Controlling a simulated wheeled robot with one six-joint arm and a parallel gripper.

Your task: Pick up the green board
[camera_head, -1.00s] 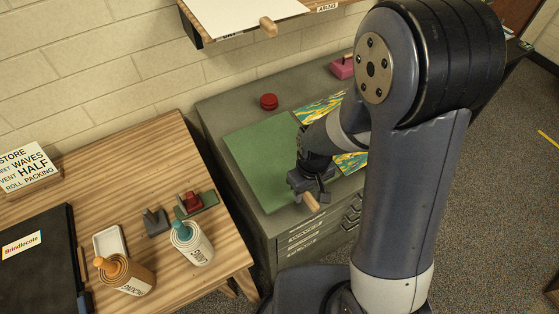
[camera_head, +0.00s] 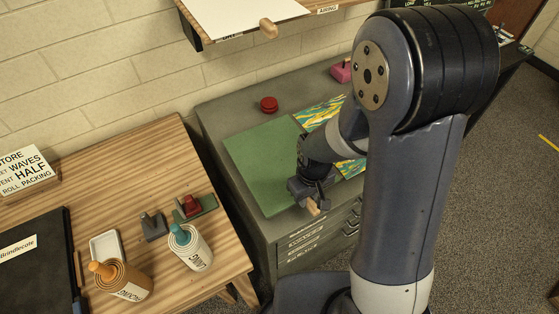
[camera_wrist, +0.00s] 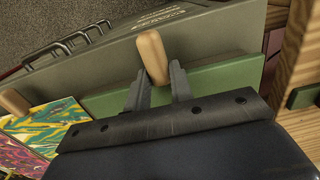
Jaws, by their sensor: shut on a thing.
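The green board (camera_head: 258,165) lies flat on top of the grey drawer cabinet, and part of it is hidden behind my arm. Its light wooden handle (camera_head: 313,207) sticks out past the cabinet's front edge. My gripper (camera_head: 311,196) is at that edge, shut on the handle. In the wrist view my gripper (camera_wrist: 158,84) has its two fingers on either side of the handle (camera_wrist: 152,55), and the green board (camera_wrist: 215,77) shows beside and behind them. I cannot see a gap under the board.
A marbled board (camera_head: 318,114) lies right beside the green one; a wooden handle (camera_wrist: 14,102) shows near it in the wrist view. A red knob (camera_head: 268,104) and pink block (camera_head: 341,71) are at the cabinet's back. A shelf (camera_head: 200,38) overhangs.

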